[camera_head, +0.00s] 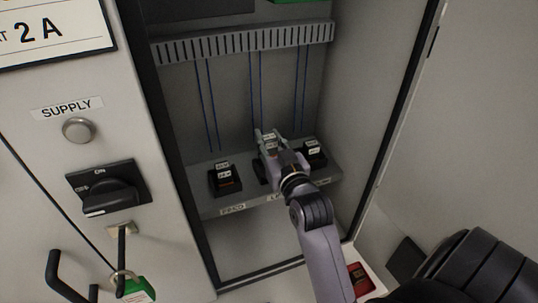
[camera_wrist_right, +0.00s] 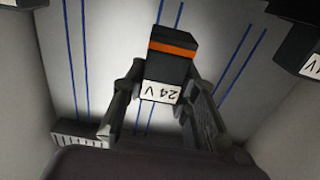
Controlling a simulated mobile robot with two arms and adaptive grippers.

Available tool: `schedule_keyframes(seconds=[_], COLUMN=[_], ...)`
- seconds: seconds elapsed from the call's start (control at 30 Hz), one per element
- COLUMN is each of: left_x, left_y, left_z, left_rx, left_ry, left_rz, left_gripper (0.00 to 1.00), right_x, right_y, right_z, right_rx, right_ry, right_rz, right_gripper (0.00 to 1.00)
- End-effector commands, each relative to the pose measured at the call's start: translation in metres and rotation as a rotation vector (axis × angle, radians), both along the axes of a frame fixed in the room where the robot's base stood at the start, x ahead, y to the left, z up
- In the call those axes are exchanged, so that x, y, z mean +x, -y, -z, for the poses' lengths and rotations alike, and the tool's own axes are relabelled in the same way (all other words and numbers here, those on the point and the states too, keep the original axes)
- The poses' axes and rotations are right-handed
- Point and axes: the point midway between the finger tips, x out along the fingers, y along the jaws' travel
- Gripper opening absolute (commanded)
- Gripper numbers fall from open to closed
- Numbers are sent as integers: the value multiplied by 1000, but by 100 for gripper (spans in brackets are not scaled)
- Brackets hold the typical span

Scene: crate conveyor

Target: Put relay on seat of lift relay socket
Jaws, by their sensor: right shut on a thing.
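My right gripper (camera_head: 268,138) is inside the cabinet, over the middle socket (camera_head: 261,171) on the grey shelf. It is shut on the relay, a black block with an orange band and a white "24 V" label; the relay (camera_wrist_right: 172,62) shows between the fingers in the right wrist view, the label upside down. The gripper (camera_wrist_right: 155,105) covers most of the middle socket, so I cannot tell whether the relay touches its seat. The shelf label below the middle socket is partly hidden and seems to start with "L". My left gripper is not in view.
Black relay units stand on the left (camera_head: 225,180) and right (camera_head: 314,153) of the shelf, close beside the gripper. Blue wires run down the back wall below a slotted duct (camera_head: 245,43). A panel with a black rotary switch (camera_head: 107,188) and a green padlock (camera_head: 137,290) is at left.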

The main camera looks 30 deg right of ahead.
Motion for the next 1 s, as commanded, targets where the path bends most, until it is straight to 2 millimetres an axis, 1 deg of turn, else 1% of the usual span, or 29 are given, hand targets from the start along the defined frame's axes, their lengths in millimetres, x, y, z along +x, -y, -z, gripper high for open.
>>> schedule_keyframes(seconds=[0.17, 0.3, 0.4, 0.77, 0.8, 1.0], left_x=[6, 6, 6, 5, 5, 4], left_y=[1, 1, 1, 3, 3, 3], left_z=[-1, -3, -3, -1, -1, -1], left_rx=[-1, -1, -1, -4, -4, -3], left_ry=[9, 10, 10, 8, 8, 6], left_rz=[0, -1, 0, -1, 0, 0], left_gripper=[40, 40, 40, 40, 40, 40], right_x=[0, 0, 0, 0, 0, 0], right_y=[0, 0, 0, 0, 0, 0], right_z=[17, 39, 47, 50, 51, 50], right_rx=[1, 1, 1, 0, 0, 0], right_ry=[-3, -4, 0, 1, 1, 1], right_rz=[0, -1, -1, 0, 0, 0], right_gripper=[0, 0, 0, 0, 28, 41])
